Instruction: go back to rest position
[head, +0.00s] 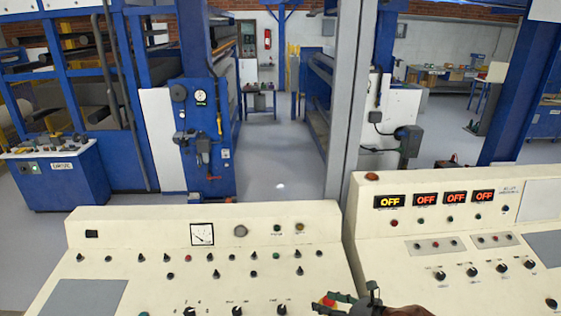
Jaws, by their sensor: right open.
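My right gripper (332,303) shows at the bottom edge of the head view, just right of centre. Its dark fingers are open over the front right corner of the left cream control console (190,235). A red and yellow button shows between or just behind the fingers; I cannot tell whether they touch it. My left gripper is not in view.
A second cream console (400,215) with several lit "OFF" displays (455,198) stands on the right. Blue machine frames (205,150) stand behind on the left. A grey post (350,100) rises behind the consoles. Open grey floor (275,150) runs down the aisle.

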